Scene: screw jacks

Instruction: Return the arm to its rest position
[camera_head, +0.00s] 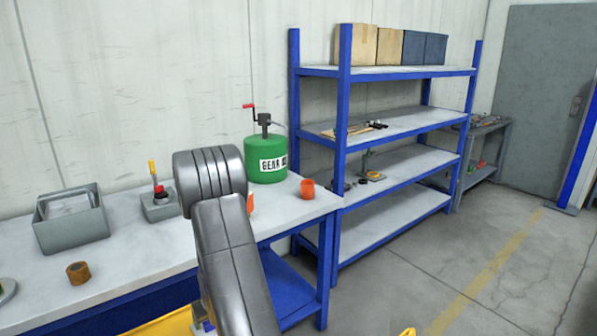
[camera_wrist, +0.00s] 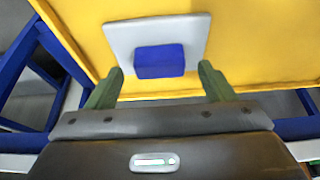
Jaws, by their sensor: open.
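My arm, a thick grey one, rises from the bottom middle of the head view and bends in front of the bench. My gripper (camera_wrist: 161,69) shows in the wrist view with two green fingers spread wide apart. A blue block (camera_wrist: 160,61) on a pale square plate (camera_wrist: 122,36) appears between the fingertips in the picture. The plate is on a yellow surface (camera_wrist: 250,50). I see no finger closed on the block; whether either finger touches it is not clear. The gripper is not clearly visible in the head view.
The bench (camera_head: 130,243) holds a grey bin (camera_head: 72,232), a grey device with a red and yellow top (camera_head: 160,207), a brown ring (camera_head: 78,273), a green GEAR drum (camera_head: 265,160) and an orange cup (camera_head: 307,189). A blue shelf rack (camera_head: 343,110) stands right. Floor (camera_head: 440,270) is mostly clear.

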